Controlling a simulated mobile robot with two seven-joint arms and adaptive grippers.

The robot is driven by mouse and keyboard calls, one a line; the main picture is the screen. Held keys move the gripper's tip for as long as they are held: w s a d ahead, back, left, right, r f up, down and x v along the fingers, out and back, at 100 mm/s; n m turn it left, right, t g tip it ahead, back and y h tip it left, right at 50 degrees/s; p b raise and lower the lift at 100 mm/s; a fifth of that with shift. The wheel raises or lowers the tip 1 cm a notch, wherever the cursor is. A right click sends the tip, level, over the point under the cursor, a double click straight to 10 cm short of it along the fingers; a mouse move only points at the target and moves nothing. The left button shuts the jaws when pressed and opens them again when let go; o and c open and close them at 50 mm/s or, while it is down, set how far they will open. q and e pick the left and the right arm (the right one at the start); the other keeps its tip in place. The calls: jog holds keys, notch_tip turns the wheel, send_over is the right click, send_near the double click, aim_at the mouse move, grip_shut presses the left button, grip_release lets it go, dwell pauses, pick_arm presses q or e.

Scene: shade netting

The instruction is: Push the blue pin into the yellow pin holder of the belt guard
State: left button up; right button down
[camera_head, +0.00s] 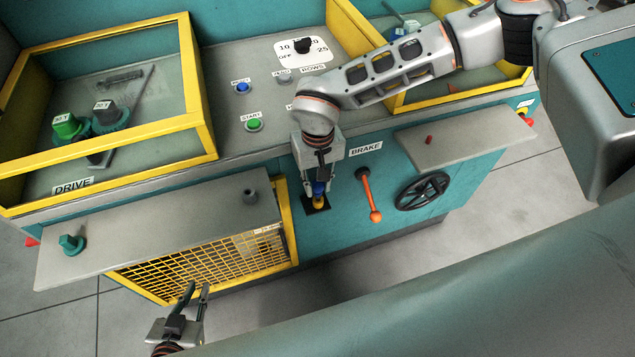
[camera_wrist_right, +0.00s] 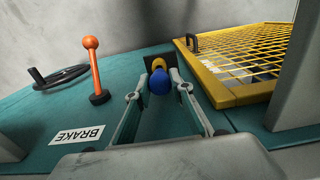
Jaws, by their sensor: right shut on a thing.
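The blue pin (camera_head: 319,187) stands in line with the yellow pin holder (camera_head: 320,201) on a dark plate on the teal front panel. My right gripper (camera_head: 318,192) is shut on the blue pin from above. In the right wrist view its fingers flank the round blue pin (camera_wrist_right: 158,83), with the yellow holder (camera_wrist_right: 158,64) just beyond it. The pin seems to meet the holder; how deep it sits is hidden. The yellow mesh belt guard (camera_head: 205,262) is left of the holder. My left gripper (camera_head: 196,288) is low before the guard, fingers apart and empty.
The orange brake lever (camera_head: 368,195) and black handwheel (camera_head: 423,191) are right of the holder. The guard's dark handle (camera_wrist_right: 192,42) shows in the wrist view. Floor before the machine is clear.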

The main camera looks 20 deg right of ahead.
jog(key=shift+s+d+f, duration=0.3)
jog(key=shift+d, duration=0.1)
dwell(0.5)
jog(key=shift+f, duration=0.15)
dwell(0.4)
jog(key=shift+r+p, duration=0.25)
jog(key=shift+p, duration=0.1)
dwell(0.4)
jog(key=shift+w+d+r+p, duration=0.1)
jog(key=shift+w+r+p, duration=0.05)
jog(key=shift+r+p, duration=0.4)
jog(key=shift+w+d+r+p, duration=0.1)
jog(key=shift+d+r+p, duration=0.1)
jog(key=shift+r, duration=0.35)
jog(key=shift+w+d+r+p, duration=0.1)
jog(key=shift+r+p, duration=0.1)
jog(key=shift+r, duration=0.3)
jog(key=s+d+r, duration=0.1)
jog(key=d+r, duration=0.3)
jog(key=r, duration=0.4)
jog(key=s+d+r, duration=0.1)
jog(key=d+r, duration=0.3)
jog(key=r, duration=0.4)
jog(key=shift+d, duration=0.4)
jog(key=shift+m, duration=0.3)
